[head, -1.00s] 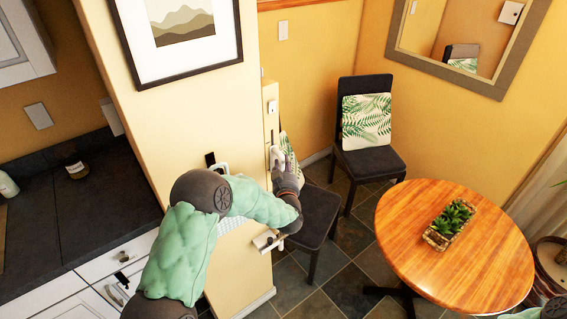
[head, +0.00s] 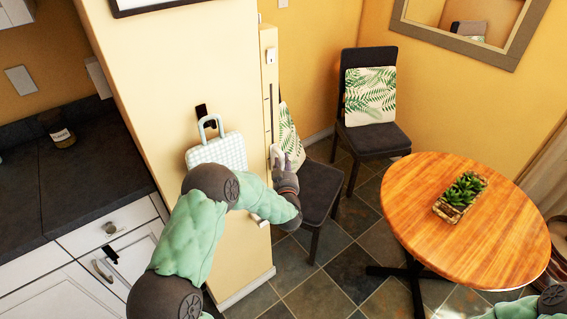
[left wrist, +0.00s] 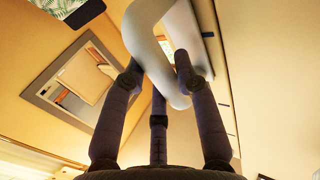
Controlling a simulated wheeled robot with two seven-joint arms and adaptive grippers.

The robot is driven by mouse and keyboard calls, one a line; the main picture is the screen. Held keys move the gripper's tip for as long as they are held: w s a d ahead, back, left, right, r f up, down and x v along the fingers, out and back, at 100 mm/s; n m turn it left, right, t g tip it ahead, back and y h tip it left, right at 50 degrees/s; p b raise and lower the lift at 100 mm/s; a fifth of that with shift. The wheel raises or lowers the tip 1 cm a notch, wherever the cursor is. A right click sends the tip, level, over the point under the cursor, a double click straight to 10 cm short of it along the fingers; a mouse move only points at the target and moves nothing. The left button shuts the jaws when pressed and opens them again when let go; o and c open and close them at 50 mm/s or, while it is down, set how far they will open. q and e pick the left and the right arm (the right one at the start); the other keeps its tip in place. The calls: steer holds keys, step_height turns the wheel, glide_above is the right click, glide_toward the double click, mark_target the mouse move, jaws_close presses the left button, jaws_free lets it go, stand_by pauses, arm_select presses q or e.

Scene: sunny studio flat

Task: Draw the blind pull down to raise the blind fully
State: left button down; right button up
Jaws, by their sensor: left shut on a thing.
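The blind pull (left wrist: 165,55) is a pale, rounded loop in the left wrist view. The purple-grey fingers of my left gripper (left wrist: 155,75) are closed around its lower part. In the head view my left gripper (head: 277,155) is at the narrow yellow wall face, and a bit of the pale pull shows at its fingertips. A thin dark vertical slot (head: 271,110) runs up the wall face above it. The blind is not identifiable in either view. My right gripper is not in view.
A checked bag (head: 217,152) hangs on the wall left of my gripper. A dark chair (head: 318,193) stands close beside it on the right. A round wooden table (head: 405,205) with a plant (head: 462,190) stands further right. Tiled floor lies between.

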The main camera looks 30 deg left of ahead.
arm_select(q)
steer(key=shift+s+d+f, duration=0.1)
steer(key=shift+s+f, duration=0.05)
steer(key=shift+f, duration=0.3)
steer(key=c, duration=1.3)
jaws_free()
steer(key=o, duration=0.4)
steer(key=shift+r, duration=0.1)
steer(key=shift+r, duration=0.1)
steer(key=v, duration=1.1)
steer(key=shift+s+d, duration=0.2)
steer(key=shift+s, duration=0.1)
